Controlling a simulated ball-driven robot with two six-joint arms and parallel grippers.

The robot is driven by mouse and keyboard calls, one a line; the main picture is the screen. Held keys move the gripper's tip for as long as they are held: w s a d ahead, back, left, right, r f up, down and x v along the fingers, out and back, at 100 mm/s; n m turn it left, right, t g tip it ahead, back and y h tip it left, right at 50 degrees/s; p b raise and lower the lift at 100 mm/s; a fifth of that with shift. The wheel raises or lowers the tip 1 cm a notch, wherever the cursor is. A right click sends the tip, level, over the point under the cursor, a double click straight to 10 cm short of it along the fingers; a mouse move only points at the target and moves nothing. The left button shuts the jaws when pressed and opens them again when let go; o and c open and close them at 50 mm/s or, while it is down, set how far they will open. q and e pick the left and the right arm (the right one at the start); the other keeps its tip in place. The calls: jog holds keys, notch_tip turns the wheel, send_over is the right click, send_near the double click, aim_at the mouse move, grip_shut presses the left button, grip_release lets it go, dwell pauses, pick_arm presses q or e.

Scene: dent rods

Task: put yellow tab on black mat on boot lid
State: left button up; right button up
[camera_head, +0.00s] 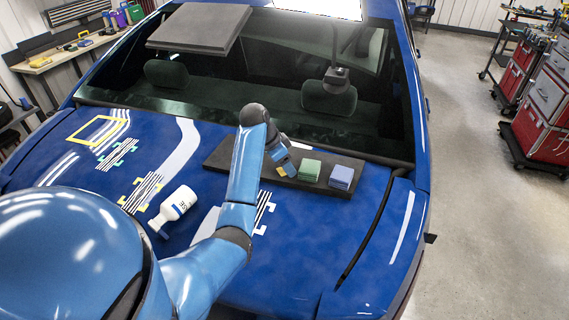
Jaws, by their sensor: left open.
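The black mat (220,154) lies on the blue boot lid (310,230), just below the rear window. The yellow tab (281,171) shows as a small yellow patch on the mat, left of a green block. My left gripper (287,170) reaches down over the mat at the yellow tab and is open. The gripper hides part of the tab, and I cannot tell whether the fingers touch it. My right gripper is not in view.
A green block (309,170) and a blue block (341,177) sit on the mat, right of the gripper. A white bottle (178,204) lies on the lid at left, near striped markings and a yellow frame (97,131). The lid's right side is clear.

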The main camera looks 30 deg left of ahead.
aim_at(279, 172)
pick_arm(q)
jog(key=shift+s+a+r, duration=0.1)
jog(key=shift+a+r, duration=0.05)
jog(key=shift+r, duration=0.35)
jog(key=p+v, duration=0.2)
jog(key=v, duration=0.2)
jog(key=shift+r, duration=0.45)
jog(key=p+v, duration=0.6)
jog(key=p, duration=0.1)
jog(key=shift+s+p, duration=0.15)
jog(key=shift+p, duration=0.15)
